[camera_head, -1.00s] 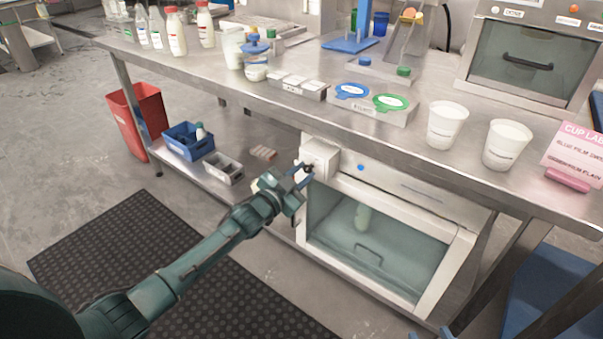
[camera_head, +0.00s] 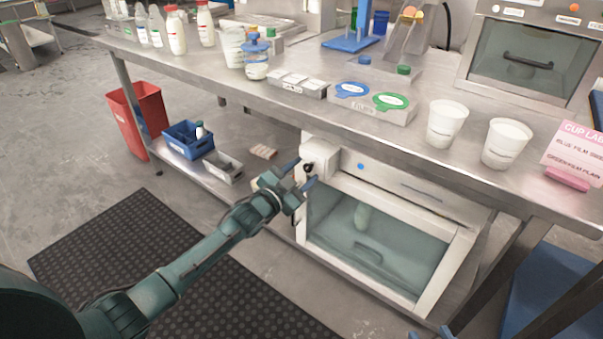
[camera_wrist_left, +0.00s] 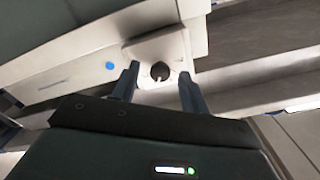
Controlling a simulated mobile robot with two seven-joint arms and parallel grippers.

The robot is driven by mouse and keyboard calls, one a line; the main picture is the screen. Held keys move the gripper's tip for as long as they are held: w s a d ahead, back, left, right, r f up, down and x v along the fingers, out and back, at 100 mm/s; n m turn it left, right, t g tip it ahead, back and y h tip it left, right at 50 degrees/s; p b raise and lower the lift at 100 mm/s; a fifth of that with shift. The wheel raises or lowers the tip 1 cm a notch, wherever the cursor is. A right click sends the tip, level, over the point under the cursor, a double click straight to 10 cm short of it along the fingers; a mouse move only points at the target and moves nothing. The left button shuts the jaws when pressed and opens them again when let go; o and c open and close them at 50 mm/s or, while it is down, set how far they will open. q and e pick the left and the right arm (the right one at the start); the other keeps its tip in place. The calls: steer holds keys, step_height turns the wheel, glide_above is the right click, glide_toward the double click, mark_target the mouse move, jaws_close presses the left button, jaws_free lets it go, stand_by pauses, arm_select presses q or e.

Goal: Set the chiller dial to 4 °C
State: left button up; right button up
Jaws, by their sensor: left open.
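The chiller (camera_head: 385,225) stands under the steel table, with a glass front and a pale bottle inside. Its dial (camera_head: 309,168) is a small dark knob on the white box at the chiller's upper left corner. In the left wrist view the dial (camera_wrist_left: 160,71) is round and dark with a light pointer mark. My left gripper (camera_head: 302,172) is open, with its two fingers at either side of the dial. In the left wrist view the fingers (camera_wrist_left: 157,85) stand clear of the dial with gaps at both sides. The dial's scale cannot be read.
The steel table (camera_head: 300,115) overhangs the chiller. A blue bin (camera_head: 188,141) and a grey tray (camera_head: 224,167) sit on the lower shelf at left. A blue button (camera_head: 360,166) is right of the dial. A black mat (camera_head: 170,260) covers the floor in front.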

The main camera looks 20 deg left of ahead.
arm_select(q)
steer(key=p+v, duration=0.3)
steer(key=v, duration=1)
arm_select(e)
steer(key=r, duration=0.2)
steer(key=d+r+m, duration=0.1)
steer(key=shift+s+d+r, duration=0.1)
steer(key=shift+s+r, duration=0.1)
steer(key=shift+s, duration=0.1)
arm_select(q)
steer(key=shift+s, duration=0.1)
arm_select(e)
steer(key=shift+s, duration=0.1)
